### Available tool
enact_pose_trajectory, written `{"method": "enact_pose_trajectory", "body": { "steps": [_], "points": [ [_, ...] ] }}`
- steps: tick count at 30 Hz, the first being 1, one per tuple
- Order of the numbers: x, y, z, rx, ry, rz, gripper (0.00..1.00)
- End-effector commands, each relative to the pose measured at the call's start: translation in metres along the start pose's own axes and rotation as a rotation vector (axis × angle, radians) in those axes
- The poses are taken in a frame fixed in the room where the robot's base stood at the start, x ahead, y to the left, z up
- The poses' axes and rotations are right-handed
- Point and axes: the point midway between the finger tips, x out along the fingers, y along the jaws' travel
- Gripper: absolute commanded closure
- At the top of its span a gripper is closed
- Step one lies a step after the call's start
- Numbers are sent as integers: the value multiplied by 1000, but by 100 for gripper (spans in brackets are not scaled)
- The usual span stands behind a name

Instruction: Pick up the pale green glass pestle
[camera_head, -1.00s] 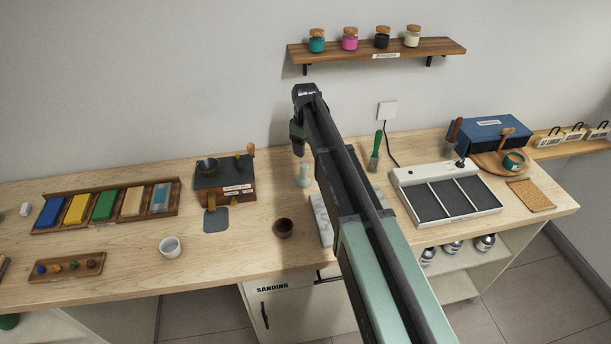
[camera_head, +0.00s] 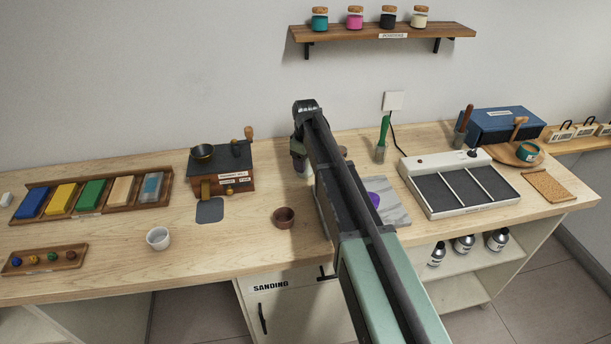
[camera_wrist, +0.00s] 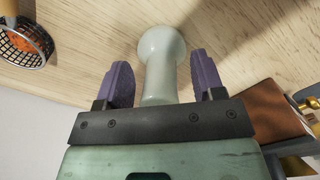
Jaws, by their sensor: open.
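The pale green glass pestle (camera_wrist: 161,62) stands between the two purple fingers of my gripper (camera_wrist: 160,80) in the wrist view. Its rounded, wider end is toward the top of the picture and its narrower shaft runs down toward the gripper's dark crossbar. My gripper is open, with a visible gap on each side of the shaft, so the fingers look apart from it. In the head view my gripper (camera_head: 300,165) is over the bench, right of the wooden mill box, and largely hides the pestle.
The wooden mill box (camera_head: 236,180) is close on the left; its brown side also shows in the wrist view (camera_wrist: 272,108). A small brown cup (camera_head: 284,218) stands in front. A marble slab (camera_head: 396,212) with a purple object (camera_head: 374,199) is at right. A mesh strainer (camera_wrist: 20,45) shows upper left.

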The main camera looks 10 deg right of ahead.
Motion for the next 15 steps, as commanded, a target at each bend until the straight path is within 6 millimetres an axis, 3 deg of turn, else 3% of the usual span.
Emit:
{"method": "enact_pose_trajectory", "body": {
  "steps": [5, 15],
  "points": [
    [-2, 0, 0, 0, 0, 0, 39],
    [-2, 0, 0, 0, 0, 0, 91]
  ]
}}
